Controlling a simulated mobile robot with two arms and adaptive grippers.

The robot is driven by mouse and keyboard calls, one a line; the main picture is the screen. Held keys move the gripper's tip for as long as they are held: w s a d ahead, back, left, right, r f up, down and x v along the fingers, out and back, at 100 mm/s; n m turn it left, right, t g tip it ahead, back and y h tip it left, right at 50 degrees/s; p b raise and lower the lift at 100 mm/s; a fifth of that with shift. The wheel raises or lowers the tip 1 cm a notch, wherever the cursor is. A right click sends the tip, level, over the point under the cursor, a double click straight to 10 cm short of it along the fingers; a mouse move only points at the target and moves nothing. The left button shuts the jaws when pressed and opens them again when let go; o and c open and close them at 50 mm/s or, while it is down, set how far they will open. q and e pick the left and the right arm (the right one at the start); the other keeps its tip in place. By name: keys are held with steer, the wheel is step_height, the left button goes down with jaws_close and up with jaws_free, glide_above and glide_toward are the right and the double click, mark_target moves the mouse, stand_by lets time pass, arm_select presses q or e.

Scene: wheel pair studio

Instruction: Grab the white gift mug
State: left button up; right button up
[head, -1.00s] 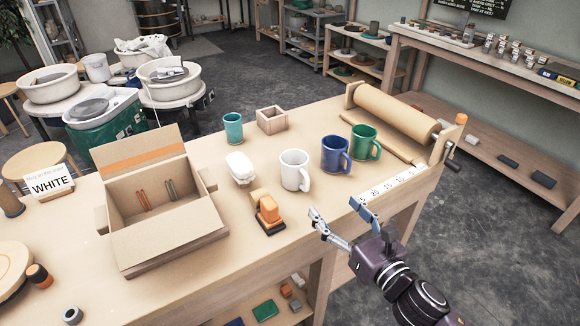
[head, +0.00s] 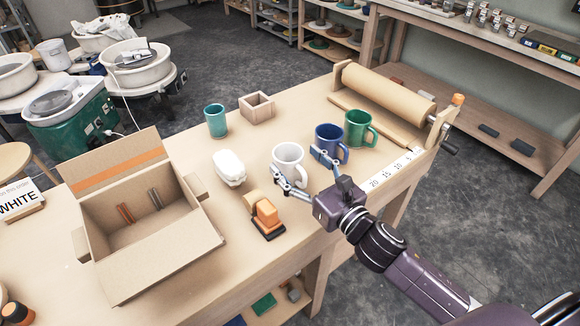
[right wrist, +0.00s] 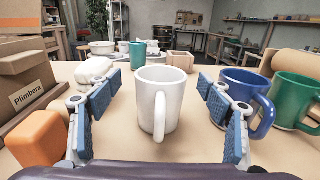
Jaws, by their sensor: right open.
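The white mug (head: 287,158) stands upright on the workbench, and in the right wrist view it (right wrist: 160,98) is centred between the two blue-padded fingers, its handle facing me. My right gripper (head: 300,168) is open around the near side of the mug, with nothing held. In the right wrist view the gripper (right wrist: 160,115) shows clear gaps on both sides of the mug. In the head view a finger partly hides the mug. My left gripper is not in view.
A blue mug (head: 330,138) and a green mug (head: 357,127) stand close on the right. A white lump (head: 229,167), an orange tape dispenser (head: 265,212) and an open cardboard box (head: 130,262) are on the left. A sign (head: 18,199) reads WHITE.

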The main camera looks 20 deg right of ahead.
steer(key=x, duration=0.3)
steer(key=shift+w+f, duration=0.1)
steer(key=shift+w, duration=0.05)
steer(key=c, duration=1)
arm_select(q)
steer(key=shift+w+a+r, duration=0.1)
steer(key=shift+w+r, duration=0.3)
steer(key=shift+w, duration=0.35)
arm_select(e)
steer(key=c, duration=0.5)
